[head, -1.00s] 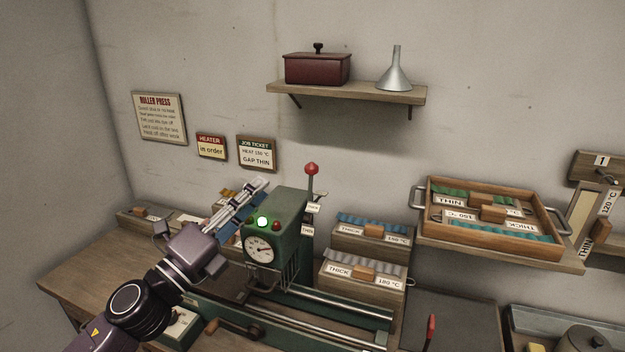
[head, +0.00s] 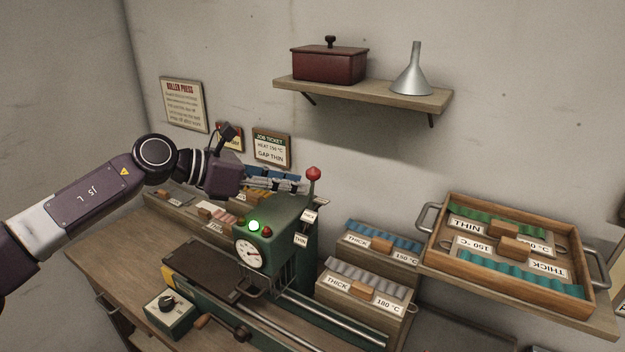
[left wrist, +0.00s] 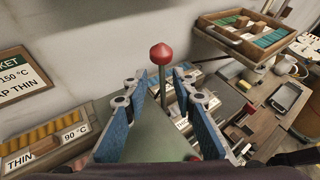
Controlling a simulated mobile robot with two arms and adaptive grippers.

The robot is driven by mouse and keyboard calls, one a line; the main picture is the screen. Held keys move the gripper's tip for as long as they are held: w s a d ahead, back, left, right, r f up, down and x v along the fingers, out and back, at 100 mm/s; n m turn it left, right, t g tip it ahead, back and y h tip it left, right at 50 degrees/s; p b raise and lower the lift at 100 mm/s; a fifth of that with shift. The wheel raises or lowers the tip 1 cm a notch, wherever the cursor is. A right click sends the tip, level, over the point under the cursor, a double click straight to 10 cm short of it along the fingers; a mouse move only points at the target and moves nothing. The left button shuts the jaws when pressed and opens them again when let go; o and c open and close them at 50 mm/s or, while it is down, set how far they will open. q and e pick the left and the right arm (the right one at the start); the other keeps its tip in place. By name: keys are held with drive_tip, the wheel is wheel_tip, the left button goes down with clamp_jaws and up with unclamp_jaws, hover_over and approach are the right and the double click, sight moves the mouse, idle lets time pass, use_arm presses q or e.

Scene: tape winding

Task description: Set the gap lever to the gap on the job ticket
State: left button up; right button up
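The job ticket (head: 272,148) on the wall reads heat 150 °C, gap THIN; part of it shows in the left wrist view (left wrist: 20,82). The gap lever (head: 313,174) is a rod with a red knob, standing roughly upright at the top of the green press (head: 285,222). A THICK plate (head: 309,217) and a lower THIN plate (head: 301,240) sit beside it. My left gripper (head: 301,186) is just left of the lever, over the press. In the left wrist view its blue-padded fingers (left wrist: 158,92) are open, with the lever (left wrist: 162,56) between or just beyond their tips. Contact cannot be told.
A shelf (head: 430,101) with a red box (head: 328,65) and a funnel (head: 411,75) hangs above. Boxes of rolls (head: 378,243) stand right of the press. A wooden tray (head: 443,254) lies at the right. A knob box (head: 170,314) sits in front.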

sight(312, 181)
use_arm(q)
drive_tip(key=x, duration=0.3)
drive_tip(key=shift+d+p, duration=0.3)
drive_tip(key=shift+p, duration=0.05)
drive_tip(key=shift+w+d+f, duration=0.15)
drive_tip(key=shift+d+f, duration=0.1)
drive_tip(key=shift+d, duration=0.4)
drive_tip(key=shift+a, duration=0.1)
clamp_jaws()
use_arm(e)
drive_tip(key=shift+d+r, duration=0.1)
drive_tip(key=shift+r, duration=0.5)
drive_tip(key=shift+d, duration=0.1)
